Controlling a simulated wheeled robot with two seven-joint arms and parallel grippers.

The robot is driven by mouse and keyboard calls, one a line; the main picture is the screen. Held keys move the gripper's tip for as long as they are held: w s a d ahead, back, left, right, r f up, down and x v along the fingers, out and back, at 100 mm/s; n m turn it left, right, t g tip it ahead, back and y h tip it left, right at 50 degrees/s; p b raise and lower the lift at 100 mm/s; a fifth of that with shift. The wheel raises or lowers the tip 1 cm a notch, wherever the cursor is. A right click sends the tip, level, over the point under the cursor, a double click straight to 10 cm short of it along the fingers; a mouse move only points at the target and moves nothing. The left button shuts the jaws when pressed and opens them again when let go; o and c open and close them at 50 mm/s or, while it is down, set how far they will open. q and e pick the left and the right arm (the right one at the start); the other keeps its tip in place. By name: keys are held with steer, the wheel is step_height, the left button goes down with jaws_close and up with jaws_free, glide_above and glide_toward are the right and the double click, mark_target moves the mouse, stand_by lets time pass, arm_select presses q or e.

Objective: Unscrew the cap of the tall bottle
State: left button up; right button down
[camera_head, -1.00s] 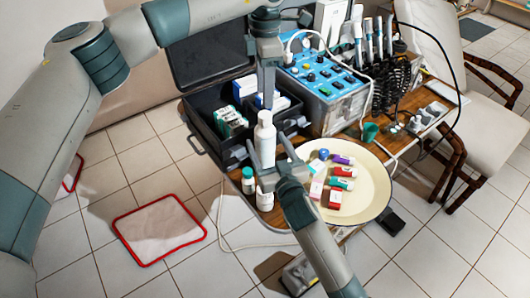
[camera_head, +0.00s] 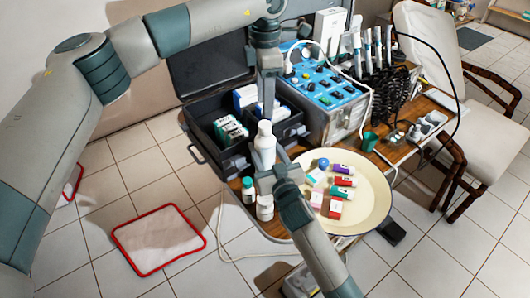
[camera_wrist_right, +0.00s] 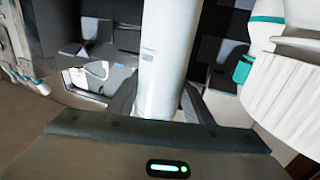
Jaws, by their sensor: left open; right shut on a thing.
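The tall bottle (camera_head: 265,151) is white and stands upright near the front left edge of the table in the head view. My right gripper (camera_head: 266,181) is shut around its lower body. The right wrist view shows the white bottle body (camera_wrist_right: 168,65) between the dark fingers; its top is out of that picture.
A teal-capped bottle (camera_head: 248,190) and a white jar (camera_head: 265,207) stand close by. A round cream tray (camera_head: 372,205) with several small coloured boxes and tubes lies to the right. An open black case (camera_head: 207,150) and a blue control unit (camera_head: 325,88) stand behind.

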mark_target(265, 124)
arm_select(q)
steer(key=m, duration=0.5)
steer(key=shift+m, duration=0.4)
steer(key=m, duration=0.5)
steer(key=shift+m, duration=0.4)
steer(key=m, duration=0.5)
steer(key=shift+m, duration=0.4)
steer(key=m, duration=0.5)
steer(key=shift+f, duration=4)
